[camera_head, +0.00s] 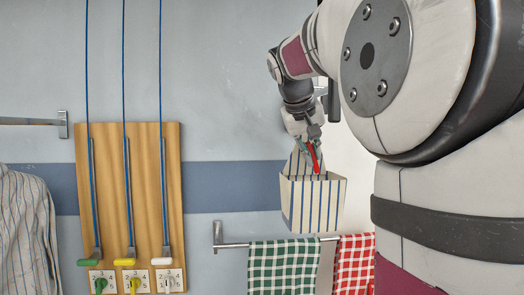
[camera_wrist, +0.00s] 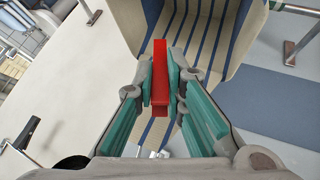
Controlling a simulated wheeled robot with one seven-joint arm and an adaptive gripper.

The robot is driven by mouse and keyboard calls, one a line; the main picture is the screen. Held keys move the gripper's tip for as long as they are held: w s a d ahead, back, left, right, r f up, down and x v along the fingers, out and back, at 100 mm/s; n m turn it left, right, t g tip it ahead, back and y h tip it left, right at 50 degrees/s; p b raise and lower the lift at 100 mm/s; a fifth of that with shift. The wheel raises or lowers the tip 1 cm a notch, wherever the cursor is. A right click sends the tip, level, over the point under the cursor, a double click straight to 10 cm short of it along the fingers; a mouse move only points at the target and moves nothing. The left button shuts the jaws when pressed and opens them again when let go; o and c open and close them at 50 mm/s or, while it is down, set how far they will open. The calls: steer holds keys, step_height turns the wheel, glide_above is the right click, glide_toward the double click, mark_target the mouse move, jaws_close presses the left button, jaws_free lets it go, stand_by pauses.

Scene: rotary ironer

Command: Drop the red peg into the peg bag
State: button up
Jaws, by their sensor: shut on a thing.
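The red peg (camera_wrist: 160,82) is held upright in the wrist view between the green pads of my gripper (camera_wrist: 161,85). In the head view the red peg (camera_head: 314,157) shows below my gripper (camera_head: 309,146), tilted slightly. The peg bag (camera_head: 313,205) is cream with blue stripes and hangs on the wall, its opening facing up. The peg is at the bag's mouth in the head view; I cannot tell how far inside it is. In the wrist view the striped bag (camera_wrist: 207,45) lies behind and around the peg.
A rail (camera_head: 245,244) below the bag carries a green checked cloth (camera_head: 282,267) and a red checked cloth (camera_head: 354,262). A wooden board (camera_head: 145,205) with cords and coloured handles is at left. A striped shirt (camera_head: 25,235) hangs at far left.

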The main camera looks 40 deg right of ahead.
stand_by(0.3)
steer(key=o, duration=1.3)
steer(key=shift+a, duration=0.1)
steer(key=shift+s+a+r, duration=0.25)
steer(key=shift+s+a, duration=0.15)
steer(key=shift+a, duration=0.45)
steer(key=shift+s+a+r, duration=0.25)
steer(key=shift+s+a, duration=0.15)
steer(key=shift+a, duration=0.5)
steer(key=shift+s+a+r, duration=0.25)
steer(key=shift+s+a, duration=0.15)
steer(key=shift+a, duration=0.45)
